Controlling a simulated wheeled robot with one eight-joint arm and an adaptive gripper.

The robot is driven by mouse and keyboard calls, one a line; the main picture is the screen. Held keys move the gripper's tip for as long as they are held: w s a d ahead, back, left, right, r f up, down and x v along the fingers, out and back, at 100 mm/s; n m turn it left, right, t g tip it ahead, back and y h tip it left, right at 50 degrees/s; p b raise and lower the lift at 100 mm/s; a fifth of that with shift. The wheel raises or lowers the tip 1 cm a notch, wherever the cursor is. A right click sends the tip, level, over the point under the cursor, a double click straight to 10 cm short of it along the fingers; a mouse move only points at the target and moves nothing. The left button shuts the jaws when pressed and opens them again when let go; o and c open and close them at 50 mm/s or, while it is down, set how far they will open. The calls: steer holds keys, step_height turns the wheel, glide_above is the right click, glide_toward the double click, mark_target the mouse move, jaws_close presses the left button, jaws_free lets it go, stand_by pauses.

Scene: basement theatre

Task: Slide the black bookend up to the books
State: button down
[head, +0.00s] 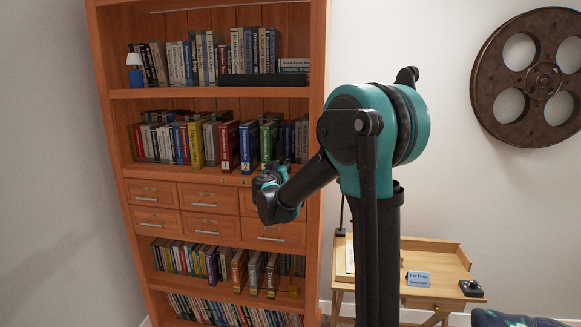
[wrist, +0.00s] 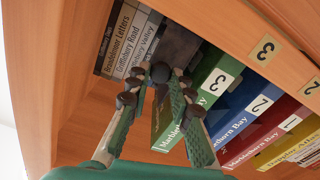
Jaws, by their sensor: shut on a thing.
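The black bookend (wrist: 178,47) shows in the wrist view as a dark plate between a group of dark and grey books (wrist: 130,42) and the green book numbered 3 (wrist: 205,82). My gripper (wrist: 167,78) is closed on its near edge, with the fingertips converging there. Whether the bookend touches the green book is unclear. In the head view my gripper (head: 281,172) is at the front of the middle shelf, below the green book (head: 267,142). The blue book 2 (head: 247,147) and red book 1 (head: 228,147) stand to its left. My gripper and the books hide the bookend there.
The orange bookcase (head: 316,100) has its right side panel close to my gripper. Drawers (head: 212,198) lie below the shelf, and further book rows stand above and below. A small wooden desk (head: 430,258) stands at right. The shelf front edge (wrist: 245,30) runs close by my fingers.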

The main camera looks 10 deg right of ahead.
steer(key=shift+w+a, duration=0.25)
steer(key=shift+a, duration=0.55)
steer(key=c, duration=1.3)
jaws_free()
steer(key=shift+c, duration=0.2)
steer(key=shift+d, duration=0.1)
